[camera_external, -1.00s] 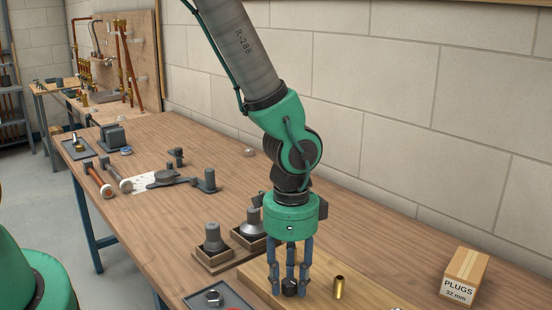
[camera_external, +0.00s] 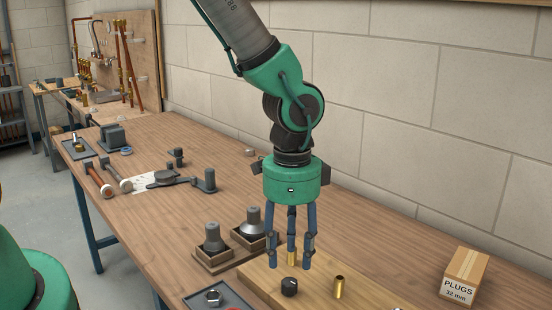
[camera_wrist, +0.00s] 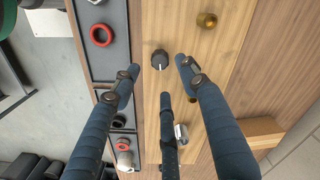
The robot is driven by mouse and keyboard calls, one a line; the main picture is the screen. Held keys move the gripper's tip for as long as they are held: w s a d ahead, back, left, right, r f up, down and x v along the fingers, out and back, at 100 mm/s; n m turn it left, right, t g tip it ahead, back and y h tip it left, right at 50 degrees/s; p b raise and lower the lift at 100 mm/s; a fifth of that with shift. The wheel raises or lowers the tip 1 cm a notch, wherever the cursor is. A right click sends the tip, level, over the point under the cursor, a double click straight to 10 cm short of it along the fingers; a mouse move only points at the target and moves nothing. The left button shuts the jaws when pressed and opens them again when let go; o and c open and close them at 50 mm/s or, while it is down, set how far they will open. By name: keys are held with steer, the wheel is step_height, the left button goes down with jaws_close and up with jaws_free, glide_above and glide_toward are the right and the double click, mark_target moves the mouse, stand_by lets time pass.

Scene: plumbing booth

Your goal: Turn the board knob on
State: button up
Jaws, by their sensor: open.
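The black board knob (camera_external: 289,287) sits on the pale wooden board (camera_external: 322,290) near the bench's front. In the wrist view the knob (camera_wrist: 162,58) shows a white pointer line on its near side, past the fingertips. My gripper (camera_external: 290,262) is above the knob and apart from it, pointing down. Its three blue fingers are spread and hold nothing. In the wrist view the fingers of my gripper (camera_wrist: 160,80) reach toward the knob from below.
A brass fitting (camera_external: 339,287) stands right of the knob. Another brass piece is partly behind my fingers. A grey tray (camera_external: 225,296) with a nut lies left of the board. Two grey weights in wooden holders (camera_external: 214,261) stand behind it. A PLUGS box (camera_external: 465,277) stands at right.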

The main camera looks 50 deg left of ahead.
steer(key=shift+r, duration=2.45)
step_height(320, 180, up, 17)
steer(key=n+t+b, duration=0.1)
steer(key=n+t, duration=0.2)
steer(key=n, duration=0.1)
glide_above(289, 281)
steer(key=s+a, duration=0.6)
steer(key=a, duration=0.3)
steer(key=s+a+r+n+t+b, duration=0.1)
steer(key=s+a+r+n, duration=0.1)
steer(key=s, duration=0.5)
steer(key=s+a+r+n+t, duration=0.1)
steer(key=s+a+r+n, duration=0.2)
steer(key=s+a+r, duration=0.2)
steer(key=s+r, duration=0.2)
steer(key=s, duration=0.1)
steer(key=shift+r+t+b, duration=0.2)
steer(key=shift+t+b, duration=0.1)
steer(key=shift+b, duration=0.1)
steer(key=shift+s, duration=0.1)
